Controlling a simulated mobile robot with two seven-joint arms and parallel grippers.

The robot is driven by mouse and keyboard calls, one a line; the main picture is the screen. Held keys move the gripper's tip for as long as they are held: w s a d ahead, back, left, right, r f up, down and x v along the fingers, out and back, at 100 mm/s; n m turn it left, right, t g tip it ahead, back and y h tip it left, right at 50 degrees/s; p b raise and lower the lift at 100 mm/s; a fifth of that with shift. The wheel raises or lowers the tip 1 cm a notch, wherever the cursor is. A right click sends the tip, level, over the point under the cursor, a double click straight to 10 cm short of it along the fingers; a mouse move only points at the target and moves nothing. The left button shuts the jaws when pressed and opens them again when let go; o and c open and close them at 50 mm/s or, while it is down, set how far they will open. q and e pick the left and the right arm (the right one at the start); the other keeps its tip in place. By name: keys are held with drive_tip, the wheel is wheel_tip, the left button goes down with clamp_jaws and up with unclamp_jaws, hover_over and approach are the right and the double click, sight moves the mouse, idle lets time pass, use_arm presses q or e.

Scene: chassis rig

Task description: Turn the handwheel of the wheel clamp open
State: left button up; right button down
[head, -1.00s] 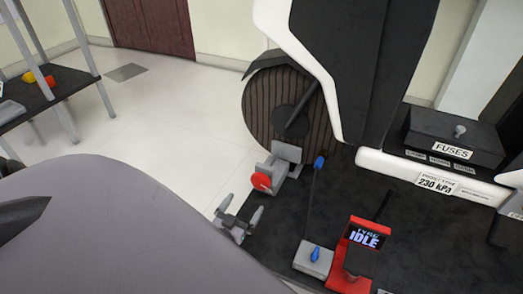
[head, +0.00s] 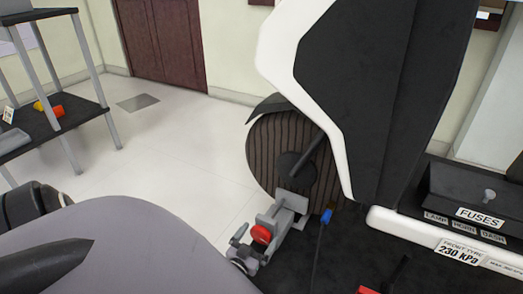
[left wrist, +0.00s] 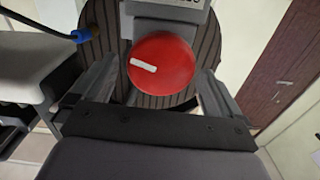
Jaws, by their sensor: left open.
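The red round handwheel (head: 261,234) sits on the front of the grey wheel clamp (head: 291,204), which stands against the lower part of the ribbed dark tyre (head: 265,150). In the left wrist view the handwheel (left wrist: 175,72) shows face-on with a short white mark, tilted slightly off horizontal. My left gripper (head: 250,246) is open, with its fingers on either side of the handwheel. In the left wrist view the left gripper (left wrist: 157,92) has one finger on each side of the wheel; I cannot tell whether they touch it. My right gripper is not in view.
A black and white body panel (head: 350,90) rises above the tyre. A fuse box (head: 465,195) sits farther right. A shelf rack (head: 60,115) stands at the left, with clear floor between.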

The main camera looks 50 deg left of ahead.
use_arm(q)
drive_tip(key=c, duration=1.1)
drive_tip(key=shift+n, duration=0.4)
drive_tip(key=n, duration=0.4)
drive_tip(key=shift+a+n, duration=0.2)
drive_tip(key=shift+n, duration=0.2)
drive_tip(key=n, duration=0.5)
drive_tip(key=shift+a+f, duration=0.15)
drive_tip(key=n, duration=0.5)
drive_tip(key=shift+a+f+n, duration=0.1)
drive_tip(key=shift+f+n, duration=0.05)
drive_tip(key=shift+n, duration=0.25)
drive_tip(key=n, duration=0.5)
drive_tip(key=shift+f, duration=0.2)
drive_tip(key=shift+o, duration=0.2)
drive_tip(key=shift+n, duration=0.3)
